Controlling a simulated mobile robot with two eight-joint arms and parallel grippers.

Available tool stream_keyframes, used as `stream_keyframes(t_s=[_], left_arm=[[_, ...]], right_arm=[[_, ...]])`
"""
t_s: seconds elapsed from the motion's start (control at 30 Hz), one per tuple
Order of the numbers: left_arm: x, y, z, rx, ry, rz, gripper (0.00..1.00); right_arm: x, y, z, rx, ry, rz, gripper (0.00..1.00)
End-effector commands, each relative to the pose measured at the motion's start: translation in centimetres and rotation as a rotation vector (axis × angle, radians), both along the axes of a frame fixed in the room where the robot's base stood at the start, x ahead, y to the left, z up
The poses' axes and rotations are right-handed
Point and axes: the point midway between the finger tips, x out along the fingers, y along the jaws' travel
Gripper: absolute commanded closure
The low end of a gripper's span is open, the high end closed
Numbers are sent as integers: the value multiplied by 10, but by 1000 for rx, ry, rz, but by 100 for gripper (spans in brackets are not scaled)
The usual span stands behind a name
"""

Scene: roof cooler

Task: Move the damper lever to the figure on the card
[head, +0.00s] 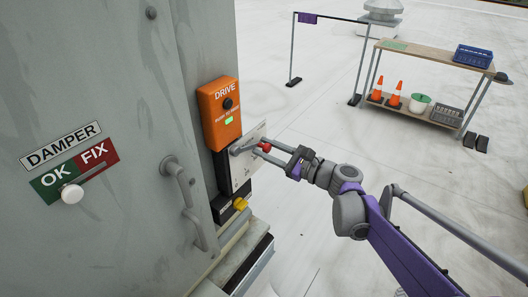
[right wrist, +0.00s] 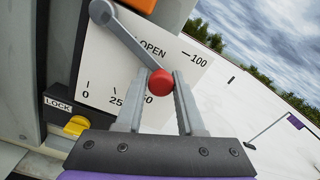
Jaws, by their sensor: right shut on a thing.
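The damper lever is a grey bar (right wrist: 125,35) with a red ball knob (right wrist: 159,82), pivoted on a white scale plate (right wrist: 105,65). The plate reads OPEN, with 0, 25, 50 and 100 legible. The lever slants down to the right, its knob just above the 50 figure; part of the scale there is hidden. My right gripper (right wrist: 159,95) is shut on the red knob, one finger on each side. In the head view my right gripper (head: 281,159) reaches the knob from the right. I can make out no separate card bearing a figure. My left gripper is out of view.
An orange DRIVE box (head: 219,115) with a green light sits above the plate. A yellow LOCK knob (head: 241,204) is below. The cabinet door has a handle (head: 184,200) and an OK/FIX slider (head: 72,193). A bench (head: 430,57) stands far right on open roof.

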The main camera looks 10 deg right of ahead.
Motion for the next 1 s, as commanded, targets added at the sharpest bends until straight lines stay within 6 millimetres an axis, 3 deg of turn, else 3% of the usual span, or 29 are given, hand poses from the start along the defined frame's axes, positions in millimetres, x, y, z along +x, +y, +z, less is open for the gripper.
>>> stream_keyframes(t_s=[0.27,0.3,0.47,0.77,1.0], left_arm=[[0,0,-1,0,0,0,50],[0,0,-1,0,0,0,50],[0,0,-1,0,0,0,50],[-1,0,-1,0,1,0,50],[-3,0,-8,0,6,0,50]], right_arm=[[1,-1,1,-1,-6,-2,100],[1,0,0,-2,-5,-1,61],[0,0,0,-3,-5,-1,36],[-1,-1,-1,-5,-5,0,36],[-24,-25,-2,-5,-3,-5,36]])
